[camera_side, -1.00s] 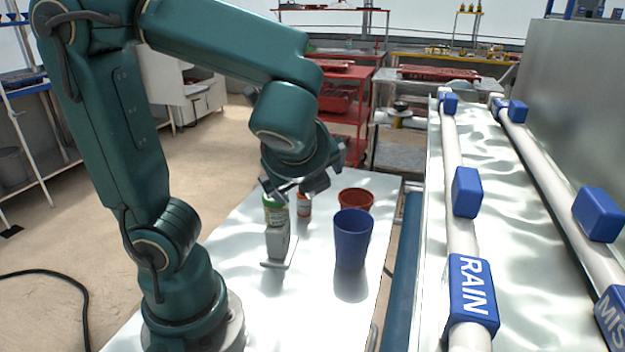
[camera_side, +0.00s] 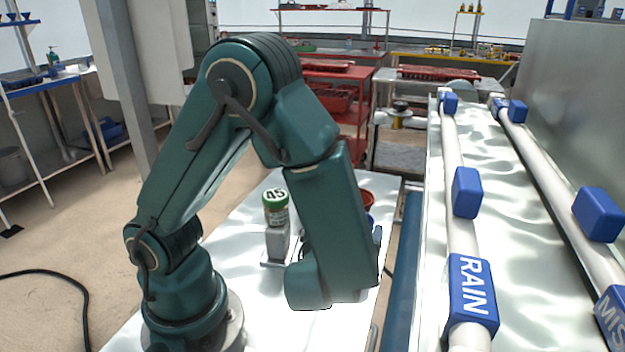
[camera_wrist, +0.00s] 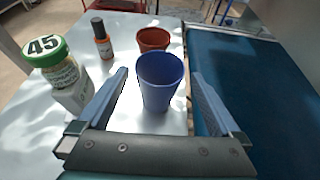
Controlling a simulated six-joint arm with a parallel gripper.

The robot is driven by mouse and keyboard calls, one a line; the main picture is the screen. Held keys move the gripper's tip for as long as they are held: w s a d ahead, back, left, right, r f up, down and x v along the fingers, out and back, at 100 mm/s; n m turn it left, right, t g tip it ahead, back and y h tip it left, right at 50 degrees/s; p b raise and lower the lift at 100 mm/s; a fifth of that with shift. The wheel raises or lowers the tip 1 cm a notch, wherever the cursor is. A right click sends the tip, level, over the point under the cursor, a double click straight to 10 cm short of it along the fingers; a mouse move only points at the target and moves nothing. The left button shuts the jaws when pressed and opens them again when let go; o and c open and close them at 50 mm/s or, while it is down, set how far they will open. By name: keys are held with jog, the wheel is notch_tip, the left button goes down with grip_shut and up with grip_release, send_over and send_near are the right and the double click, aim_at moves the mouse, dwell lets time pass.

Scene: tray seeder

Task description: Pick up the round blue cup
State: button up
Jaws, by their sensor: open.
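The round blue cup (camera_wrist: 158,92) stands upright on the white table in the wrist view. My gripper (camera_wrist: 160,84) is open there, with one finger to the left of the cup and one to its right. The cup is ahead of the gripper's palm, and I cannot tell whether either finger touches it. In the side view my arm hides nearly all of the cup; only a small blue patch (camera_side: 370,217) shows beside the arm. The fingers are mostly hidden there too.
A jar with a green lid marked 45 (camera_wrist: 52,66) stands on a grey stand to the left. A small orange bottle with a dark cap (camera_wrist: 102,40) and a red-brown pot (camera_wrist: 152,39) stand behind the cup. A blue surface (camera_wrist: 240,75) lies to the right.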

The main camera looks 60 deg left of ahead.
jog(key=shift+f+x, duration=0.2)
jog(key=shift+x, duration=1.2)
jog(key=shift+f+x, duration=0.2)
jog(key=shift+x, duration=1.15)
jog(key=shift+s+d, duration=0.1)
jog(key=shift+d, duration=0.05)
jog(key=c, duration=1)
